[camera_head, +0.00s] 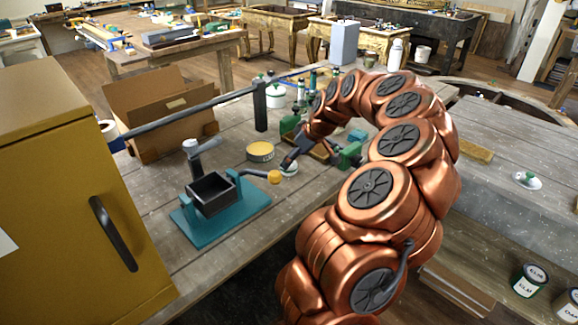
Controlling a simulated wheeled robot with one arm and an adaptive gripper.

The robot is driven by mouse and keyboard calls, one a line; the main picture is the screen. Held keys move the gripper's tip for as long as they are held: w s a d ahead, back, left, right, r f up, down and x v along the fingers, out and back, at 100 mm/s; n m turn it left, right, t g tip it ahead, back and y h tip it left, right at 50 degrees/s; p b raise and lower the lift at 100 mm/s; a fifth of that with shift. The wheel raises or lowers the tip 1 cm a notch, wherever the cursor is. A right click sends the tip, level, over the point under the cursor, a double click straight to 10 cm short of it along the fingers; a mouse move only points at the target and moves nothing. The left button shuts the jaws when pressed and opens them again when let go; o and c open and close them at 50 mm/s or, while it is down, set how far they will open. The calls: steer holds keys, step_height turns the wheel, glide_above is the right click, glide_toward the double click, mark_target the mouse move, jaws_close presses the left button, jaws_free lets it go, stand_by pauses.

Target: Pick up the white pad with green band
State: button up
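A small white round thing with a green part (527,180) lies on the grey wooden table at the right; it fits the white pad with green band. My gripper (288,164) is far to its left, a small dark shape at the end of my copper arm, low over the left bench. Another pale, round thing (289,170) lies close by the gripper tip, partly hidden; I cannot tell what it is or whether they touch. The gripper is too small to tell open from shut.
A teal vise (222,222) and a yellow tin (260,151) stand left of the gripper. An open cardboard box (165,115) is behind. A yellow cabinet (70,200) fills the left. The right table (500,215) is mostly clear.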

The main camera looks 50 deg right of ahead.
steer(key=shift+p+x, duration=0.7)
steer(key=shift+x, duration=1.25)
steer(key=shift+a, duration=0.1)
steer(key=c, duration=1)
